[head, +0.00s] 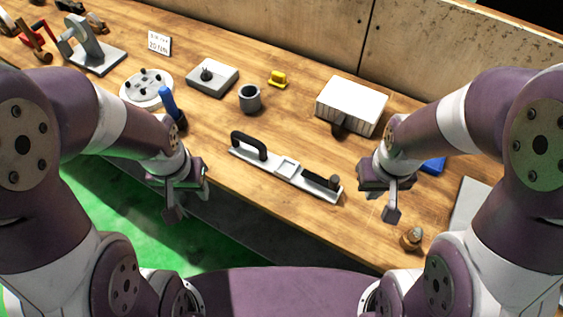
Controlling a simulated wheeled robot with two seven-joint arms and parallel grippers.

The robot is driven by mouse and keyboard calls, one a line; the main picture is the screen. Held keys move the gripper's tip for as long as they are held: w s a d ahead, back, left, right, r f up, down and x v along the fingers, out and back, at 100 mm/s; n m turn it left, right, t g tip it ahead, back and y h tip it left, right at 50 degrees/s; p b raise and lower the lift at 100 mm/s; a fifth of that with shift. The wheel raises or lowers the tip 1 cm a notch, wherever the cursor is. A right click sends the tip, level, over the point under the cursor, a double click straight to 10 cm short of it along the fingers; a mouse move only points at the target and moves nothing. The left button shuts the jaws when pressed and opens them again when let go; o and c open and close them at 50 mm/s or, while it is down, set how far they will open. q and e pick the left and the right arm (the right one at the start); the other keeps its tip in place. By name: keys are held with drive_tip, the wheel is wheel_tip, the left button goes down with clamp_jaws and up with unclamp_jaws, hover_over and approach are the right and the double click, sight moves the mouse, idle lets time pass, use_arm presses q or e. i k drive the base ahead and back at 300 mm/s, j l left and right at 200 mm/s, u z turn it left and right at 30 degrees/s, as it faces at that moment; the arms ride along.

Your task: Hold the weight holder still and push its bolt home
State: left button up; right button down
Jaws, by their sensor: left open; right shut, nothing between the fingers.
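A long, flat, light-grey bar, which looks like the weight holder (271,164), lies on the wooden bench near its front edge. It has a black arched handle (250,145) at its left end and a square raised frame in its middle. A dark knobbed piece, perhaps the bolt (320,180), lies along its right end; how far in it sits is too small to tell. My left gripper (176,207) is open and empty, left of the bar and apart from it. My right gripper (391,211) is shut and empty, to the right of the bar's right end.
Behind the bar stand a dark grey cup (250,99), a yellow piece (278,79) and a white ribbed block (351,106). A blue-handled tool (169,103) and a round plate with studs (146,88) are at left. A small brown-and-metal part (411,238) lies near the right gripper.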

sight(333, 184)
drive_tip(key=j+z, duration=0.35)
drive_tip(key=k+j+z, duration=0.1)
drive_tip(key=j+z, duration=0.2)
drive_tip(key=j, duration=0.2)
drive_tip(key=k+j+z, duration=0.1)
drive_tip(key=j+z, duration=0.25)
drive_tip(key=j, duration=0.1)
